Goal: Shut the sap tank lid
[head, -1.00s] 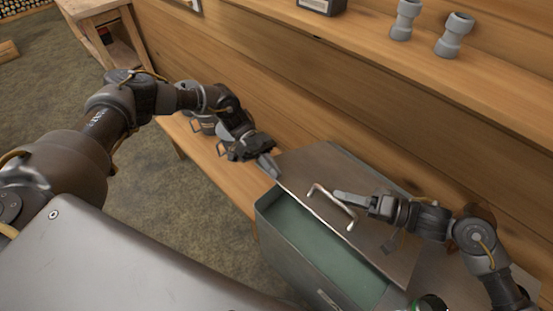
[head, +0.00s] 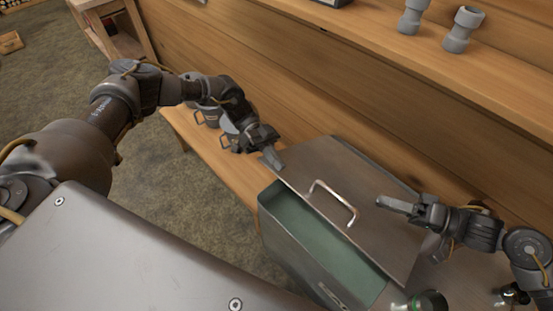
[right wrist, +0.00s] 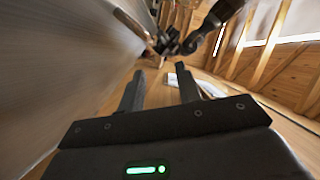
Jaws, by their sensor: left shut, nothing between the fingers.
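The sap tank (head: 285,235) is a grey metal box with a green inside, at the lower middle of the head view. Its flat metal lid (head: 365,185) is partly raised, with a wide gap along the front showing the inside. A bright bar handle (head: 333,203) is on the lid. My left gripper (head: 273,160) is shut and empty at the lid's left corner; I cannot tell whether it touches. My right gripper (head: 390,203) is over the lid, right of the handle and apart from it. The right wrist view shows its fingers (right wrist: 159,88) spread and empty, beside the lid (right wrist: 60,70).
A wooden bench (head: 225,165) runs left of the tank, with metal buckets (head: 210,115) behind my left arm. A wooden wall and a shelf with grey fittings (head: 462,30) stand behind. A dark, green-rimmed object (head: 430,303) is near the tank's right front.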

